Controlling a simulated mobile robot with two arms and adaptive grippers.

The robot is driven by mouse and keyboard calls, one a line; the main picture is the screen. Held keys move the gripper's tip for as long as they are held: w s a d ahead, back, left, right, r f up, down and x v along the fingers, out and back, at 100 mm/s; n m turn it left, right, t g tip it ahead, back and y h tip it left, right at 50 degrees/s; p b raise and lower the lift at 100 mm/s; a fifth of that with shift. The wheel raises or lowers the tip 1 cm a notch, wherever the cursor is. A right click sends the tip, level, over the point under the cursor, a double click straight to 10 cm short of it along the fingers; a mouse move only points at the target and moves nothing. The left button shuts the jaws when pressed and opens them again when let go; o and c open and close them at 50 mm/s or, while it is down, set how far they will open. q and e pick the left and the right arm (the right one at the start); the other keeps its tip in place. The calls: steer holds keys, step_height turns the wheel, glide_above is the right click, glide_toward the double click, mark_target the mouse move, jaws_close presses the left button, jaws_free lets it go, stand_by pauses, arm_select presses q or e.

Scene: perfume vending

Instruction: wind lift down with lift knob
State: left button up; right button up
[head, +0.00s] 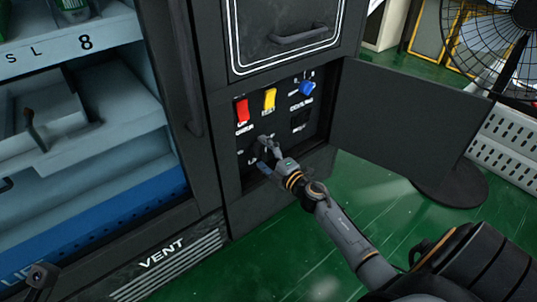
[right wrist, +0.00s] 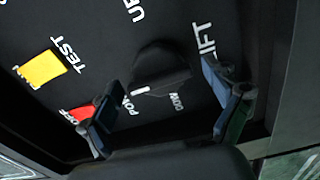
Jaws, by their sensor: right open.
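The lift knob (right wrist: 160,72) is black with a white mark and sits on the black control panel. The lettering LIFT, UP and part of DOWN shows around it in the right wrist view. My right gripper (right wrist: 168,112) is open, its fingers apart on either side of the knob's near end; I cannot tell whether they touch it. In the head view my right gripper (head: 264,145) is at the panel's lower left and mostly hides the knob. A blue ledge (head: 110,218) with partly visible lettering lies low inside the machine. My left gripper (head: 38,275) barely shows at the lower left corner.
A red switch (head: 242,110), a yellow switch (head: 269,98), a blue knob (head: 307,88) and a black knob (head: 300,120) are on the panel. Its open door (head: 395,125) stands to the right. A fan (head: 510,35) is behind it.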

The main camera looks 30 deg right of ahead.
steer(key=s+d, duration=0.1)
steer(key=s, duration=1.1)
steer(key=shift+w, duration=0.1)
